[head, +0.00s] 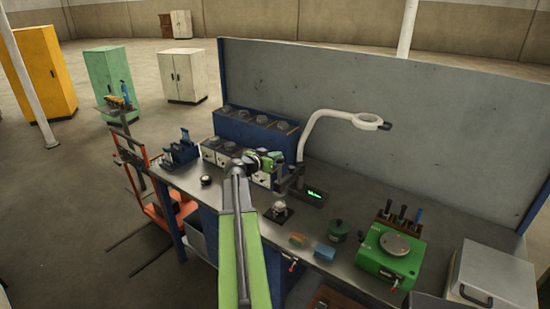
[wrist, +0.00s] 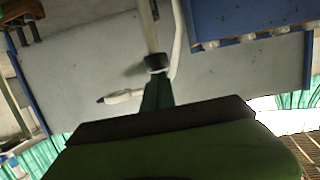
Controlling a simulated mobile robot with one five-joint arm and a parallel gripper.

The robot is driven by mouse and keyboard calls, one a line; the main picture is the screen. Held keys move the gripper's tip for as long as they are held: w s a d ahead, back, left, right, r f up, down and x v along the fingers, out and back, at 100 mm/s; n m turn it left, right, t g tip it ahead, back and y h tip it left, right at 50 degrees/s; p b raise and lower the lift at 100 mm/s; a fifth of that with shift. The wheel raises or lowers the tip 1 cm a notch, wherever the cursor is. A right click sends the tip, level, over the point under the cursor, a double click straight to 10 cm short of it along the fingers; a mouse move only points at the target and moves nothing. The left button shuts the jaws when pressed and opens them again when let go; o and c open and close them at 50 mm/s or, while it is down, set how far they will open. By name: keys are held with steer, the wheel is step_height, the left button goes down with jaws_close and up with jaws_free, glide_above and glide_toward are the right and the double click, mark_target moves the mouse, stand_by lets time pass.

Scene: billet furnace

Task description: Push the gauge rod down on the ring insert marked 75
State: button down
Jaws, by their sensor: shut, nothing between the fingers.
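My gripper (head: 268,163) is over the back of the bench in the head view, close above a row of pale blocks with round dark tops (head: 209,150). Its narrow green fingers with a dark tip (wrist: 156,66) look closed together in the wrist view, with no object clearly held. A pale rod (wrist: 148,28) lines up with the tip there; I cannot tell whether it touches. A dark upright stand (head: 294,180) beside a box with a green-lit display (head: 313,196) is right of the gripper. No mark 75 is legible, and I cannot pick out the gauge rod for certain.
A blue rack (head: 254,129) stands behind the blocks.

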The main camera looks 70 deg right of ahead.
step_height(320, 180, down, 6)
steer(key=b, duration=0.6)
step_height(320, 180, up, 5)
steer(key=p, duration=0.5)
steer(key=f+p+v, duration=0.1)
steer(key=v, duration=0.9)
steer(key=shift+s+a, duration=0.1)
